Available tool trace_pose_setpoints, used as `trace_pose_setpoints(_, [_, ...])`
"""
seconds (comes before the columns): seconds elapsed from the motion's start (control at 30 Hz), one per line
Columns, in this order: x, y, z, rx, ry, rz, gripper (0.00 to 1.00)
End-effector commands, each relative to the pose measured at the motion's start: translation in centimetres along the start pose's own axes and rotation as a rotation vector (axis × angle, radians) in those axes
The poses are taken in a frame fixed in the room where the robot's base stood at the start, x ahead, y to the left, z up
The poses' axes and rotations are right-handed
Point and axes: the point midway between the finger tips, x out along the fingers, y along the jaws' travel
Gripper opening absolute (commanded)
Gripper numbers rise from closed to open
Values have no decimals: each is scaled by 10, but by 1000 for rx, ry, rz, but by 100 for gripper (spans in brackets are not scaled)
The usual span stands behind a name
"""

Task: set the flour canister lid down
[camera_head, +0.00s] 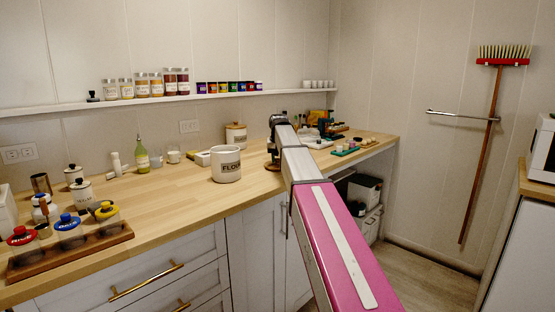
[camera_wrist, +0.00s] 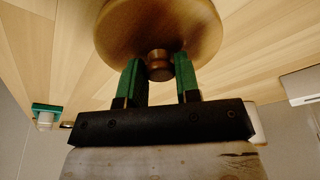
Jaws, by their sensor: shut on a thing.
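The white flour canister (camera_head: 226,165), marked FLOUR, stands upright on the wooden counter with no lid on it. In the wrist view, my gripper (camera_wrist: 158,78) has its green fingers on either side of the small knob of the round wooden lid (camera_wrist: 160,25). The lid's edge (camera_head: 273,166) also shows in the head view, to the right of the canister and apart from it, low over the counter. My arm partly hides the gripper and lid there. I cannot tell whether the lid touches the counter.
A lidded canister (camera_head: 236,135) stands behind the flour canister. A green bottle (camera_head: 142,155) and small jars are to the left. A wooden rack (camera_head: 70,250) lies at the front left. A green tray (camera_head: 345,149) with small items is to the right. Bare counter lies left of the flour canister.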

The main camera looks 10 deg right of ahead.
Motion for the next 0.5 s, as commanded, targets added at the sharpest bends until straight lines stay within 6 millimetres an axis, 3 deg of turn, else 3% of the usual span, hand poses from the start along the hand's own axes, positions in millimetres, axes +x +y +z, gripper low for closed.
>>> trace_pose_setpoints(0.03, [2, 0, 0, 0, 0, 0, 7])
trace_pose_setpoints(0.07, [2, 0, 1, 0, 0, 0, 34])
trace_pose_setpoints(0.13, [2, 0, 0, 0, 0, 0, 56])
trace_pose_setpoints(0.5, [-2, 0, -1, 0, 0, 0, 56])
